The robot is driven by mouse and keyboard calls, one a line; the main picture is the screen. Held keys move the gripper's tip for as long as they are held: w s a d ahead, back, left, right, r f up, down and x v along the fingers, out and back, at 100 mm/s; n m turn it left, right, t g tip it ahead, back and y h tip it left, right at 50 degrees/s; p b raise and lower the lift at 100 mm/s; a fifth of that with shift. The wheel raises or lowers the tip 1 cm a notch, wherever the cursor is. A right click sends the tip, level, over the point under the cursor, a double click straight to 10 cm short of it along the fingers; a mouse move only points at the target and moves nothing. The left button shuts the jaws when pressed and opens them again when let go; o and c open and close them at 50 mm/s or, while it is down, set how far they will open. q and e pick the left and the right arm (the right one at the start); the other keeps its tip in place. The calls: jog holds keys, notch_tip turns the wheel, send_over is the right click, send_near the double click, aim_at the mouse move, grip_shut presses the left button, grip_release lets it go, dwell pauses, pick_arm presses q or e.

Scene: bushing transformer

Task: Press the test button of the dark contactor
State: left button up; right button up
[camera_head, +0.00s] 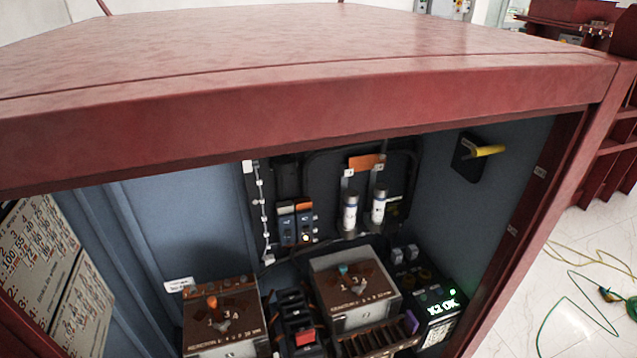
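A dark block-shaped device (293,308) with a red part (305,338) on its lower front stands at the bottom of the open cabinet, between two brown-topped units. It looks like the dark contactor, but I cannot be sure. Its lower end is cut off by the frame, and I cannot make out whether the red part is the test button. Neither of my grippers is in view.
A thick red cabinet top edge (300,110) overhangs the opening. The left brown-topped unit (222,312) and right brown-topped unit (352,285) flank the dark device closely.

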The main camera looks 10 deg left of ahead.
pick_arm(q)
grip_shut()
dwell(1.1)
